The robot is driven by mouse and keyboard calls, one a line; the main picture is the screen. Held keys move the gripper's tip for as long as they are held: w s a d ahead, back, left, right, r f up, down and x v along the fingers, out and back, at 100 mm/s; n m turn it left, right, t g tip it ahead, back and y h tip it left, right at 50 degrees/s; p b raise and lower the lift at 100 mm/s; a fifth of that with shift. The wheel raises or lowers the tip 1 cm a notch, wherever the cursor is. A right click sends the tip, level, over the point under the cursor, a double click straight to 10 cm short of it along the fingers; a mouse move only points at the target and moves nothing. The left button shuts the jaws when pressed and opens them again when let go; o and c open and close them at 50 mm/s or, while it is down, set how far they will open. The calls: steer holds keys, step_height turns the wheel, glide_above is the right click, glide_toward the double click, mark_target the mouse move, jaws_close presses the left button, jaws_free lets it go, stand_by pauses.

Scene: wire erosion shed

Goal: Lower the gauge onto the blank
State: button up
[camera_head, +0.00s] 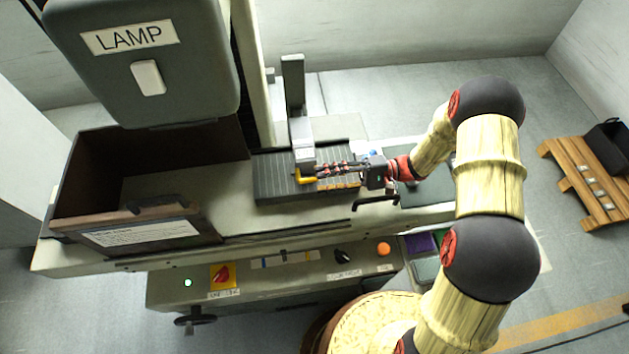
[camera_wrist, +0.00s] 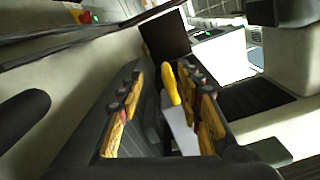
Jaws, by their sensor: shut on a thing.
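My gripper (camera_head: 316,172) reaches in from the right, low over the dark ribbed machine bed. In the wrist view its fingers (camera_wrist: 163,75) stand on either side of a flat grey piece with a yellow end, which I take for the gauge (camera_wrist: 180,125). The gauge's yellow part (camera_head: 304,179) shows at my fingertips in the head view. A pale grey upright block (camera_head: 302,143) stands right behind it. I cannot tell whether this block is the blank, or whether the gauge touches anything. My fingers hide part of the gauge.
The ribbed bed (camera_head: 275,180) lies around my fingertips. An open brown box (camera_head: 75,170) stands to the left, and a grey housing marked LAMP (camera_head: 185,85) hangs above it. A control panel (camera_head: 300,272) with knobs runs along the front. A wooden pallet (camera_head: 592,183) is far right.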

steer(key=v, duration=0.8)
steer(key=shift+s+d, duration=0.1)
steer(key=s+d+r+t+h+b, duration=0.2)
steer(key=s+d+r+t+h, duration=0.3)
steer(key=s+r+h, duration=0.3)
steer(key=s+d+r+n+t+h+b, duration=0.1)
steer(key=s+d+r+t+h, duration=0.4)
steer(key=r, duration=0.8)
steer(key=s+d+h+b, duration=0.1)
steer(key=s+d+h, duration=0.1)
steer(key=s+h, duration=0.2)
steer(key=shift+s+r+b, duration=0.2)
steer(key=shift+s+b, duration=0.2)
steer(key=shift+s, duration=0.25)
steer(key=shift+d, duration=0.1)
